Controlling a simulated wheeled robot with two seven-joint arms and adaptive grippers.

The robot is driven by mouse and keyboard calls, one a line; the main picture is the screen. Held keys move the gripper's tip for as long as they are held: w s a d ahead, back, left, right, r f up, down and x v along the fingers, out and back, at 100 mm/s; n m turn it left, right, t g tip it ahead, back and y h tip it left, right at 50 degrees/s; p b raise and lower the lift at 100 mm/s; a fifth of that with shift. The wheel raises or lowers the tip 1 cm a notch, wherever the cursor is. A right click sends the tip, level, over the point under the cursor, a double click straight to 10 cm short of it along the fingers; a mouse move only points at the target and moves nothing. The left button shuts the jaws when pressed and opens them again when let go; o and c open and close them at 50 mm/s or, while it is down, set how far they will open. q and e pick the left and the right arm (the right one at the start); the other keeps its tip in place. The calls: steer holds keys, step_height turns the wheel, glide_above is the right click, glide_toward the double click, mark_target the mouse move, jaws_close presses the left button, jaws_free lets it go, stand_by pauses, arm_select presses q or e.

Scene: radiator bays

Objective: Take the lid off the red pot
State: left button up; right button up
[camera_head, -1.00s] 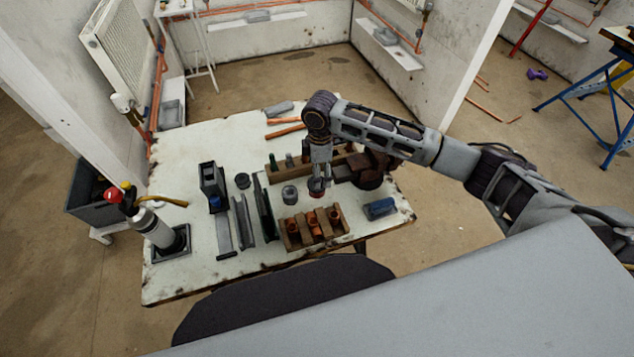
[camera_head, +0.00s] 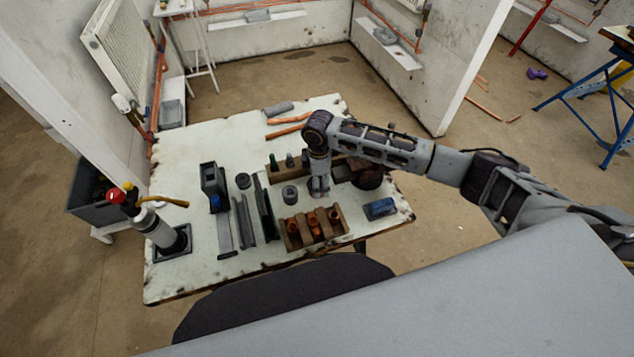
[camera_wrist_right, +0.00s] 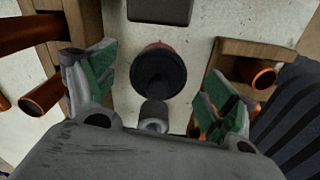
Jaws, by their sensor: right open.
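The red pot (camera_wrist_right: 153,46) shows as a red rim around its dark round lid (camera_wrist_right: 160,70) in the right wrist view. A dark upright knob with a pale end (camera_wrist_right: 153,113) stands on the lid and points towards the camera. My right gripper (camera_wrist_right: 157,98) is open, its green-padded fingers apart on either side of the lid and knob, with gaps on both sides. In the head view, my right gripper (camera_head: 318,190) points down over the pot's spot and mostly hides it. My left gripper is not in view.
A wooden rack with copper fittings (camera_head: 313,229) stands close in front of the gripper, and another wooden rack (camera_head: 277,170) behind. A grey pot (camera_head: 290,194) is just left. The table's back left (camera_head: 190,145) is clear.

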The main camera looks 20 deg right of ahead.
steer(key=c, duration=0.8)
steer(key=shift+c, duration=0.2)
steer(key=shift+r+b, duration=0.35)
steer(key=shift+r, duration=4.7)
